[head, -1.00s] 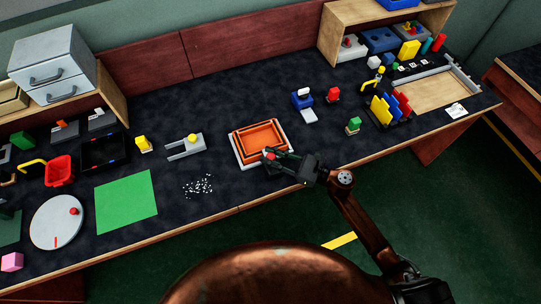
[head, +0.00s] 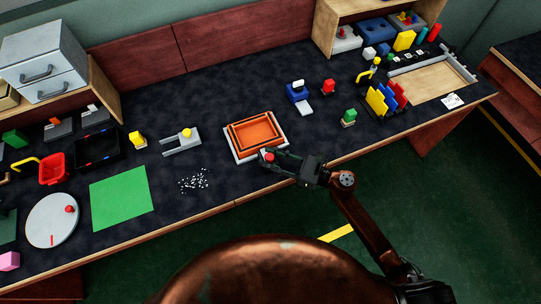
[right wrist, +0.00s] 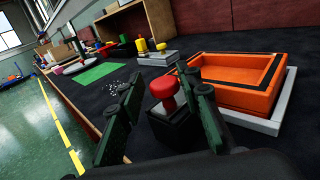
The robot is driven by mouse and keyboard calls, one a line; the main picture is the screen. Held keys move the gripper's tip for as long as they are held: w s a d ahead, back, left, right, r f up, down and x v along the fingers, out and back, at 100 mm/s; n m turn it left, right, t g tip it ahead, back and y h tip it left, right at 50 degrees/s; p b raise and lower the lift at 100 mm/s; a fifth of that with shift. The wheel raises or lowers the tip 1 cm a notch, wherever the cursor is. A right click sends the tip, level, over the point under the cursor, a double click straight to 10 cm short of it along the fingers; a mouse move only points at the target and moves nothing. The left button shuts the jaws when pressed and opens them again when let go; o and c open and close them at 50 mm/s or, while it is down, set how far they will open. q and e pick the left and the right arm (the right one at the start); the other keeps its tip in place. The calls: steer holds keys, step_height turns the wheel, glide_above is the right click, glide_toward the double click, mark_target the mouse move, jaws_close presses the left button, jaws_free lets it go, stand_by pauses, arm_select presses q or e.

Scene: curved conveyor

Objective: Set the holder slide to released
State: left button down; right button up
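The holder (head: 283,149) is a pale frame around an orange tray (head: 256,132), on the dark tabletop near its front edge. A red knob (right wrist: 162,87) stands on a dark block (right wrist: 171,127) beside the frame's front; I take this to be the slide. It also shows in the head view (head: 269,156). My right gripper (right wrist: 163,100) is open, with one finger on each side of the knob and block. Contact cannot be told. The fingers partly hide the block. My left gripper is not in view.
Small white bits (head: 194,180) and a green sheet (head: 119,197) lie left of the holder. A grey fixture with a yellow knob (head: 186,133) is behind them. A blue device (head: 298,92) and a green-topped piece (head: 349,116) stand to the right.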

steer(key=shift+o, duration=0.7)
steer(key=shift+d, duration=0.1)
steer(key=v, duration=1.1)
steer(key=shift+d, duration=0.3)
steer(key=shift+s, duration=0.15)
